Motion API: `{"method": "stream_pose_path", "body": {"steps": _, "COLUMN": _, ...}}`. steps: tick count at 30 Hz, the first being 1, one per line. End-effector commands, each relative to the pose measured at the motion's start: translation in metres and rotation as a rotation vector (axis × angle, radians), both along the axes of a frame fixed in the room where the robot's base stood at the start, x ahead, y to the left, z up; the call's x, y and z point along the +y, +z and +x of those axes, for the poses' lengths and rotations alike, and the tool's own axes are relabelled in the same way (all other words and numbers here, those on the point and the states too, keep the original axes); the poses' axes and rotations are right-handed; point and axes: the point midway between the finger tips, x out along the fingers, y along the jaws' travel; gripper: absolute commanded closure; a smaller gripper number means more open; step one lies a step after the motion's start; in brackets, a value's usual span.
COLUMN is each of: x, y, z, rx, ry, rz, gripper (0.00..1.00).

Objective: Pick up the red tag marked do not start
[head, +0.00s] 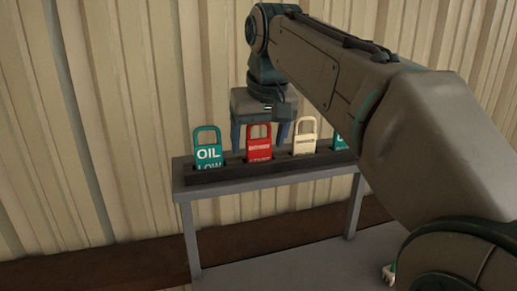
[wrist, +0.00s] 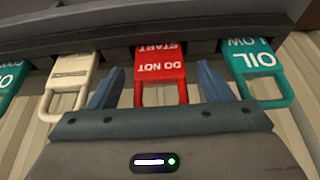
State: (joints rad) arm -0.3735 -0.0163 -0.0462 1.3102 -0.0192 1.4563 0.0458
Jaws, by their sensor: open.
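The red tag (head: 259,143) stands in a dark slotted rack between a teal tag and a cream tag. In the wrist view, where lettering is upside down, the red tag (wrist: 160,65) reads DO NOT START, with its loop handle toward my gripper. My gripper (head: 260,140) is above the rack, its fingers pointing down. In the wrist view my gripper (wrist: 160,82) is open, with one finger on each side of the red tag and visible gaps between. The rack hides the tag's lower end.
The teal OIL LOW tag (head: 208,155) and the cream tag (head: 304,137) stand close on either side. Another teal tag (head: 340,142) is partly behind my arm. The dark rack (head: 228,173) sits on a narrow grey stand (head: 232,187) before a ribbed wall (head: 110,130).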

Motion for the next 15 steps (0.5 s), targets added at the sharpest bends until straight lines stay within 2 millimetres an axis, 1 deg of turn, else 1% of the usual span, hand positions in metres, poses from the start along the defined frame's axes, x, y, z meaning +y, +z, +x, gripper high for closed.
{"method": "stream_pose_path", "body": {"steps": 3, "x": 0.0006, "y": -0.0060, "z": 0.0022, "rx": -0.002, "ry": 0.000, "rz": 0.001, "gripper": 0.27}}
{"method": "stream_pose_path", "body": {"steps": 9, "x": 0.0008, "y": -0.0063, "z": 0.0024, "rx": -0.001, "ry": 0.000, "rz": 0.000, "gripper": 0.27}}
{"method": "stream_pose_path", "body": {"steps": 11, "x": 0.0008, "y": -0.0063, "z": 0.0024, "rx": -0.001, "ry": 0.000, "rz": 0.000, "gripper": 0.44}}
{"method": "stream_pose_path", "body": {"steps": 12, "x": 0.0008, "y": -0.0063, "z": 0.0024, "rx": -0.001, "ry": 0.000, "rz": 0.000, "gripper": 0.55}}
{"method": "stream_pose_path", "body": {"steps": 14, "x": 0.0008, "y": -0.0062, "z": 0.0023, "rx": -0.001, "ry": 0.000, "rz": 0.000, "gripper": 0.72}}
{"method": "stream_pose_path", "body": {"steps": 15, "x": 0.0008, "y": -0.0062, "z": 0.0023, "rx": -0.001, "ry": 0.000, "rz": 0.000, "gripper": 0.75}}
